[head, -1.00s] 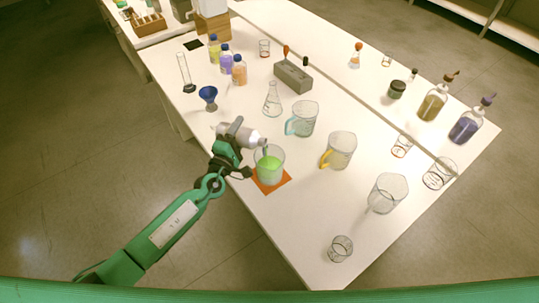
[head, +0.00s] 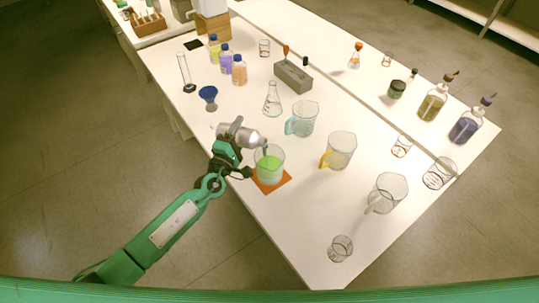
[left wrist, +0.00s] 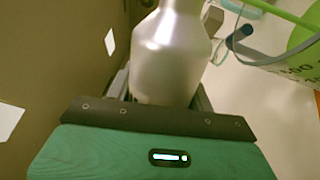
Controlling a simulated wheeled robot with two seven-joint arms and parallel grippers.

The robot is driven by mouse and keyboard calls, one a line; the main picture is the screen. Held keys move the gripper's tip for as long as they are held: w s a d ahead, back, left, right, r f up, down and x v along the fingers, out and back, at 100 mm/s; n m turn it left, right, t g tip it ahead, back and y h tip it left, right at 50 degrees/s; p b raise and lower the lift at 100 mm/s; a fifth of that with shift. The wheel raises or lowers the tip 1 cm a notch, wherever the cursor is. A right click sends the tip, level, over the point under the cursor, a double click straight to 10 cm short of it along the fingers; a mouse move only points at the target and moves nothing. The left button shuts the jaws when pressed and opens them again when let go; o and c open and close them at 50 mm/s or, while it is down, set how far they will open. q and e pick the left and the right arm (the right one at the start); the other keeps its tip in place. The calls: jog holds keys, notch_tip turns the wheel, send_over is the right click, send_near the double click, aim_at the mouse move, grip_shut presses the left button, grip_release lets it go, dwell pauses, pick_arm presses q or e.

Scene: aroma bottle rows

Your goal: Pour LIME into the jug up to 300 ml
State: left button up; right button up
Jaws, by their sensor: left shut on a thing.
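My left gripper (head: 236,137) is shut on a silvery bottle (head: 249,137), held tilted on its side with its neck to the right, at the rim of a clear jug. The bottle also shows in the left wrist view (left wrist: 172,50); no label can be read on it. The jug (head: 270,165) stands upright on an orange mat (head: 285,180) and holds bright green liquid. Part of the jug with dark scale marks shows in the left wrist view (left wrist: 298,65), but the liquid's level against the marks cannot be read. My right gripper is out of view.
Jugs with a blue handle (head: 302,119) and a yellow handle (head: 340,151) stand to the right, beyond them another jug (head: 387,192). The table front is mostly clear around a small beaker (head: 340,248).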

pick_arm(q)
jog(key=shift+w+a+f+n+b, duration=0.1)
jog(key=shift+a+f+n+b, duration=0.15)
jog(key=shift+f+n+b, duration=0.55)
jog(key=shift+w+a+n+y+b, duration=0.1)
jog(key=shift+a+n+y+b, duration=0.2)
jog(key=shift+n, duration=0.5)
jog(key=shift+d, duration=0.1)
jog(key=shift+r, duration=0.1)
jog(key=shift+d+r+n+p, duration=0.1)
jog(key=shift+r+n+p, duration=0.2)
jog(key=shift+n+p, duration=0.25)
jog(key=n+p, duration=0.1)
jog(key=r+n+p, duration=0.1)
jog(key=shift+s+d+r+n+y, duration=0.2)
jog(key=shift+d+r+n+y, duration=0.05)
jog(key=shift+d+n+y, duration=0.15)
jog(key=shift+s+d+r+n+y+p, duration=0.15)
jog(key=shift+r+n+y+p, duration=0.15)
jog(key=shift+n, duration=0.35)
jog(key=shift+d+r+n+y+p, duration=0.15)
jog(key=shift+n+p, duration=0.2)
jog(key=shift+n, duration=0.25)
jog(key=shift+a+f, duration=0.1)
